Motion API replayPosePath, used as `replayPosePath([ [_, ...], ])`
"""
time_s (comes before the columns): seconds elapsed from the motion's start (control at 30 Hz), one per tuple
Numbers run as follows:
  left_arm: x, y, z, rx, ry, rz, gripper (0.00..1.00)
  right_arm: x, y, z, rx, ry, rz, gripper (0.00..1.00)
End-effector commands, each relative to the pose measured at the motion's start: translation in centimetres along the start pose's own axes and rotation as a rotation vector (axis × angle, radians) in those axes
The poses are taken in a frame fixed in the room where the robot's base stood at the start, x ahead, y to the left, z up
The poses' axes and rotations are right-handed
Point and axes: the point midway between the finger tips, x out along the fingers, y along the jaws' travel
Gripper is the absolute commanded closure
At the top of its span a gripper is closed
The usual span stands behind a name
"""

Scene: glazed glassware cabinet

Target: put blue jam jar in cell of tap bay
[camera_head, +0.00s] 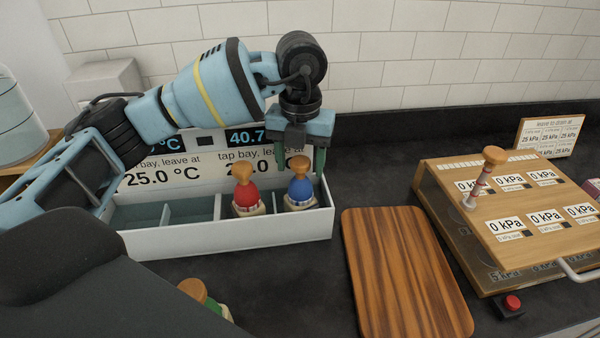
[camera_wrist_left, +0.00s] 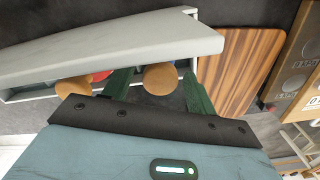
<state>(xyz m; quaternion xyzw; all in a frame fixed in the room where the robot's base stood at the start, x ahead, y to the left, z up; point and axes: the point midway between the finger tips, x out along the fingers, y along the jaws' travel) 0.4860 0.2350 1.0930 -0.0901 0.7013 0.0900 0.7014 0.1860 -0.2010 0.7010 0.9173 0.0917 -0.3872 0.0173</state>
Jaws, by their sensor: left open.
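The blue jam jar (camera_head: 299,192), with a wooden knob lid, stands upright in the rightmost cell of the white divided box (camera_head: 230,236). The panel behind that part of the box reads "tap bay" (camera_head: 236,154). My left gripper (camera_head: 298,160) is directly above the blue jar, open, with its green fingers on either side of the lid. In the left wrist view the wooden lid (camera_wrist_left: 160,79) shows between the spread fingers (camera_wrist_left: 157,90). I cannot tell whether the fingers touch it. My right gripper is not in view.
A red jar (camera_head: 246,190) stands in the cell just left of the blue one. The cells (camera_head: 190,210) further left look empty. A green jar (camera_head: 205,297) is partly hidden at the front. A striped wooden board (camera_head: 405,270) and a gauge case (camera_head: 520,205) lie to the right.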

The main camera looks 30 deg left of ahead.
Motion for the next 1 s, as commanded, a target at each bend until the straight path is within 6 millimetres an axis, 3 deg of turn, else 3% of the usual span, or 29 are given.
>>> replayPosePath([
  [0.2,-4.6,-0.1,0.1,0.000,-0.004,-0.001,0.43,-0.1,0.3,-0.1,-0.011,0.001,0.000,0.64],
  [0.4,-7.3,0.0,0.1,-0.001,-0.002,-0.001,0.43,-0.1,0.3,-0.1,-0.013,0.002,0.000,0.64],
  [0.6,-8.2,0.0,0.0,0.000,0.000,0.000,0.43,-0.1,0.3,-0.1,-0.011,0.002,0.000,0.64],
  [1.0,-8.1,-0.1,0.0,0.003,0.003,-0.002,0.43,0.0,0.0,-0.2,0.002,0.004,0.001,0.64],
])
